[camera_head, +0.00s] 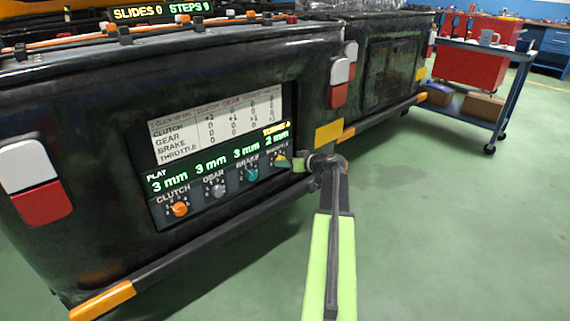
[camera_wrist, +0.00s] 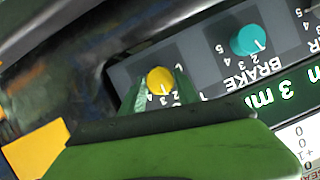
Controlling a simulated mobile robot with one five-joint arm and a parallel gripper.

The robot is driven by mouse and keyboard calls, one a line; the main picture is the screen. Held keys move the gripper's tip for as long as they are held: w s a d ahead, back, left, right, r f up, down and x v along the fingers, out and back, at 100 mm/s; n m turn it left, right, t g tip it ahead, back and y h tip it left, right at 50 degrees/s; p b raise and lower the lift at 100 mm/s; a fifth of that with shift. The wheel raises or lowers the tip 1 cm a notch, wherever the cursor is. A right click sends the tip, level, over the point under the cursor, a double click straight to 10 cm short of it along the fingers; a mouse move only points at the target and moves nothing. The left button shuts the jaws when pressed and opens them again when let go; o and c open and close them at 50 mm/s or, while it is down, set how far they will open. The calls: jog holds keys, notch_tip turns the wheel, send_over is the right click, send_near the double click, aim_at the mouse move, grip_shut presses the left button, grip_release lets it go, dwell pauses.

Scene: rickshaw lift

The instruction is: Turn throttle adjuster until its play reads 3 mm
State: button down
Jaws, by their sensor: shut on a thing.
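The throttle adjuster is a yellow knob (camera_wrist: 160,80) at the end of the knob row, seen in the wrist view. My gripper (camera_wrist: 160,89) has its green fingers on either side of this knob and is shut on it. In the head view my gripper (camera_head: 292,160) reaches the panel's right end and hides most of the knob. The panel (camera_head: 223,148) shows play of 3 mm for clutch, gear and brake. The throttle play readout (camera_head: 277,136) shows 2 mm. Small yellow text above it is hard to read.
The orange clutch knob (camera_head: 180,209), grey gear knob (camera_head: 218,190) and teal brake knob (camera_head: 251,174) sit left of the throttle. A sign (camera_head: 163,11) reads slides 0, steps 9. A dark bumper (camera_head: 215,238) runs below.

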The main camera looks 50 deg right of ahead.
jog(key=shift+d+f+m+t+y+b, duration=0.1)
jog(key=shift+m+t+y+b, duration=0.25)
jog(key=shift+m+y+b, duration=0.8)
jog(key=shift+d+f+m+t+y+b, duration=0.15)
jog(key=shift+m+t+y+b, duration=0.2)
jog(key=shift+m+b, duration=0.85)
jog(key=shift+a+f+m+t+y+b, duration=0.1)
jog(key=shift+m+t+y+b, duration=0.4)
jog(key=shift+m, duration=1.25)
jog(key=shift+y, duration=0.3)
jog(key=shift+r, duration=0.1)
jog(key=c, duration=0.9)
grip_release()
jog(key=shift+d, duration=0.1)
